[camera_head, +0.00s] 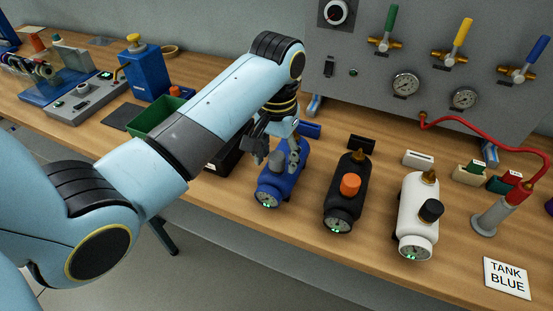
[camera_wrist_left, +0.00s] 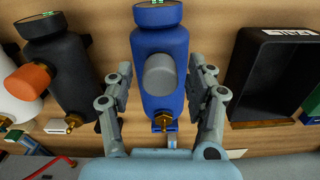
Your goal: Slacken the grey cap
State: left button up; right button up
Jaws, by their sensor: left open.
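The blue tank (camera_head: 270,186) lies on the bench with its round gauge end towards the front edge. It also shows in the left wrist view (camera_wrist_left: 160,108). Its grey cap (camera_wrist_left: 160,73) sticks out from its side and is plain in the left wrist view. In the head view the cap is partly hidden by my fingers. My left gripper (camera_wrist_left: 161,80) is open, with one finger on each side of the tank. The cap sits between the fingers, with a gap on both sides. In the head view my left gripper (camera_head: 276,153) is over the blue tank. My right gripper is out of view.
To the right lie a black tank (camera_head: 345,205) with an orange cap and a white tank (camera_head: 415,220) with a black cap. An open black bin (camera_wrist_left: 270,78) is close beside the blue tank. A panel (camera_head: 400,60) with valves and gauges stands behind.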

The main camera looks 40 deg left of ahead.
pick_arm(q)
jog(key=m, duration=0.3)
jog(key=m, duration=0.4)
jog(key=shift+c, duration=0.2)
jog(key=c, duration=1)
jog(key=n, duration=0.4)
jog(key=shift+c, duration=0.2)
jog(key=shift+w, duration=0.1)
jog(key=n, duration=0.4)
jog(key=shift+r, duration=0.1)
